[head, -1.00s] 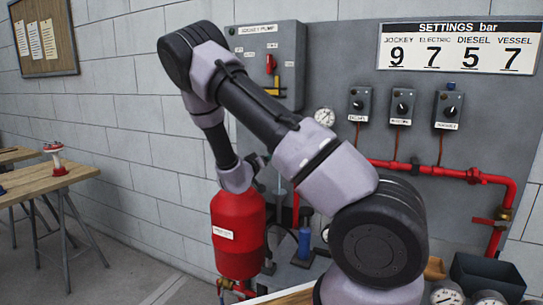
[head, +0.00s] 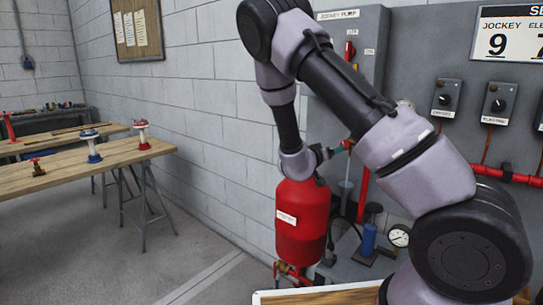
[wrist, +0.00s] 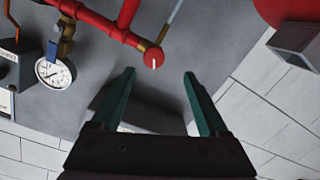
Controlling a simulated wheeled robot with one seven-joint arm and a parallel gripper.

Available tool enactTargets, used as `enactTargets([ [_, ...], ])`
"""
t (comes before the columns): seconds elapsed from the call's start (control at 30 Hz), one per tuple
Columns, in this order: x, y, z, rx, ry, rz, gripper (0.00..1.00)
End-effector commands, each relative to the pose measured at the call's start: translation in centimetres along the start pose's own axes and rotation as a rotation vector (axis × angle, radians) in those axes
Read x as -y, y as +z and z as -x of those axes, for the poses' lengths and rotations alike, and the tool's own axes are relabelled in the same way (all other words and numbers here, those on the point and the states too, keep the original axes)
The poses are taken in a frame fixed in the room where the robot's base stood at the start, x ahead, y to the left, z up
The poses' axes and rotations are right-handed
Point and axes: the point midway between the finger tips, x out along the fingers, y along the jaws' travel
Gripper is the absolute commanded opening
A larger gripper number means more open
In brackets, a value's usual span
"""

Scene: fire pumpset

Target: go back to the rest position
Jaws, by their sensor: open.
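My arm reaches up and folds down in front of the grey panel in the head view. My gripper (head: 337,149) is at its end, small and partly hidden, just above and right of the red vessel (head: 302,218). In the wrist view my gripper (wrist: 159,74) shows two green fingers spread apart with nothing between them. A red pipe with a brass-ringed end (wrist: 153,57) lies beyond the fingertips, and I see no contact with it.
The jockey pump box (head: 349,50) and the electric switch box (head: 494,103) are on the panel. A gauge (wrist: 55,72) hangs by the red pipe. A wooden workbench (head: 85,167) with valves stands left. The floor between is clear.

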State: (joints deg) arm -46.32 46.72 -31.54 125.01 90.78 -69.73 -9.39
Motion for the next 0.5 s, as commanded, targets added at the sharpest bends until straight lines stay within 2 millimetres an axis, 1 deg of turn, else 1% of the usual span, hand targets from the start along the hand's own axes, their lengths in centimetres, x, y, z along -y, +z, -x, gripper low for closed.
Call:
enactTargets([
  [0.07, -0.4, -0.6, -0.4, 0.086, -0.058, -0.095, 0.78],
  [0.13, -0.4, -1.2, -0.3, 0.174, -0.133, -0.187, 0.78],
  [0.27, -0.7, -3.1, 0.8, 0.328, -0.285, -0.347, 0.78],
  [0.37, -1.4, -5.2, 2.4, 0.427, -0.402, -0.450, 0.78],
  [0.47, -2.7, -7.5, 4.6, 0.512, -0.521, -0.529, 0.78],
  [0.5, -3.4, -8.4, 5.5, 0.541, -0.567, -0.554, 0.78],
])
